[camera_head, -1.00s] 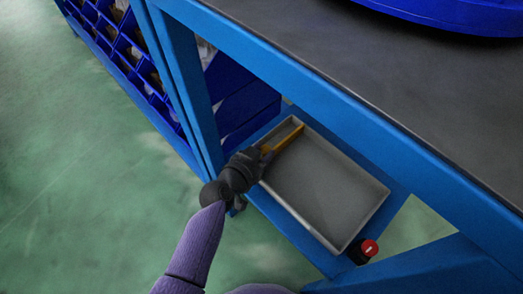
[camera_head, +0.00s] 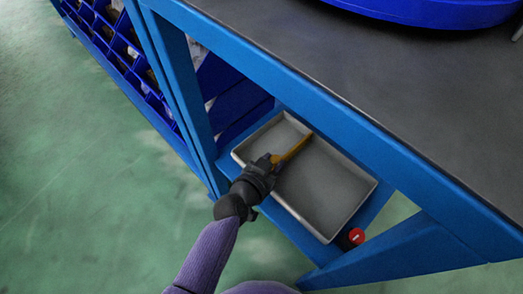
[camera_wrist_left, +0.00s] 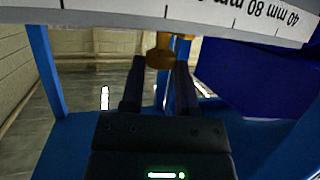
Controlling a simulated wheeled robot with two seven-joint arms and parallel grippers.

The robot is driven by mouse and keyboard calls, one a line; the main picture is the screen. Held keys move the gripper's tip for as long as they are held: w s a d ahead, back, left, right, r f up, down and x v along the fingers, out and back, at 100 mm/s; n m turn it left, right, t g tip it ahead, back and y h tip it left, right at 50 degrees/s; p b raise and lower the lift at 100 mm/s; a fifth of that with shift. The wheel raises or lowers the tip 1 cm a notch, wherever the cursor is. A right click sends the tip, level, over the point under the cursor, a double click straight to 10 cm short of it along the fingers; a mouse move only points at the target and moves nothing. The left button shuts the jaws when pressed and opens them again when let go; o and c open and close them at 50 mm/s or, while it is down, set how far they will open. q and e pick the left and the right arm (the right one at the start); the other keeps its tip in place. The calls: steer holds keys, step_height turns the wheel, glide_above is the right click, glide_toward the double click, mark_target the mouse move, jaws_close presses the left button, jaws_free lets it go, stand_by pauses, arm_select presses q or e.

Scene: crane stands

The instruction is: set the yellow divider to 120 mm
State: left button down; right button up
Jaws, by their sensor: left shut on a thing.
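The yellow divider (camera_head: 293,149) stands across the grey tray (camera_head: 345,170), a short way from the tray's left end wall. My left gripper (camera_head: 272,165) is shut on the divider's near end. In the left wrist view, the divider's yellow knob (camera_wrist_left: 160,56) sits between the fingertips. Above it runs the tray's pale scale strip (camera_wrist_left: 205,17), upside down, with 40 mm and 80 mm marks to the right of the knob. The knob is left of the 80 mm mark, near a tick whose label is out of view. My right gripper is out of view.
The tray sits on a blue shelf (camera_head: 317,253) under a dark worktop (camera_head: 400,95). A blue post (camera_head: 190,95) rises left of the tray. A red-topped knob (camera_head: 356,236) is by its right corner. Blue bins (camera_head: 125,40) stand at far left.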

arm_select(q)
steer(key=shift+s+d, duration=0.7)
steer(key=shift+s, duration=0.05)
steer(key=shift+c, duration=2.4)
jaws_free()
steer(key=shift+o, duration=0.7)
steer(key=shift+a, duration=0.1)
